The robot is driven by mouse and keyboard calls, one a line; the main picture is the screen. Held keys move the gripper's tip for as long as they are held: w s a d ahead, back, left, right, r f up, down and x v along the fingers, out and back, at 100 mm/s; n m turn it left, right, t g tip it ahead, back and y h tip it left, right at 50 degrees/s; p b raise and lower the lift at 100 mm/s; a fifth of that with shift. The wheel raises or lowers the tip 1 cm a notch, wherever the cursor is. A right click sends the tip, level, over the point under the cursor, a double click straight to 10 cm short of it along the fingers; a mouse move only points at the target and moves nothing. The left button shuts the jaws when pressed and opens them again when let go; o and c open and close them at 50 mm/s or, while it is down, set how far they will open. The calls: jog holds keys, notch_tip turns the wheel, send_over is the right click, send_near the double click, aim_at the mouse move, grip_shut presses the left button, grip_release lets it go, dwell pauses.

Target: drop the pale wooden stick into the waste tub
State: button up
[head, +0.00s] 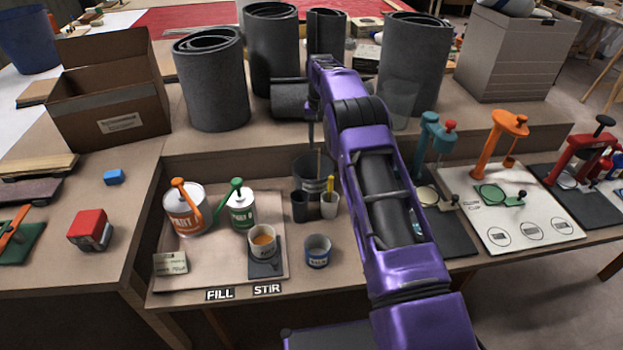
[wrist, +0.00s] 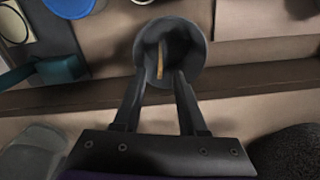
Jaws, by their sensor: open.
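The waste tub (head: 304,180) is a dark grey round bucket behind the small cups on the bench. In the wrist view the tub (wrist: 198,43) is seen from above, just beyond my fingertips. The pale wooden stick (wrist: 160,62) shows inside the tub's mouth, between the tip ends of my fingers in the picture. In the head view my gripper's fingers are mostly hidden by my arm.
A dark cup (head: 299,207) and a pale cup (head: 330,207) stand in front of the tub. A paint can (head: 184,214), a green-labelled can (head: 240,212) and an orange-filled cup (head: 262,245) stand on the left. A raised ledge with grey rolls (head: 208,85) lies behind.

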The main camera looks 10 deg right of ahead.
notch_tip(320, 180, up, 12)
jog(key=p, duration=0.3)
jog(key=shift+r, duration=0.1)
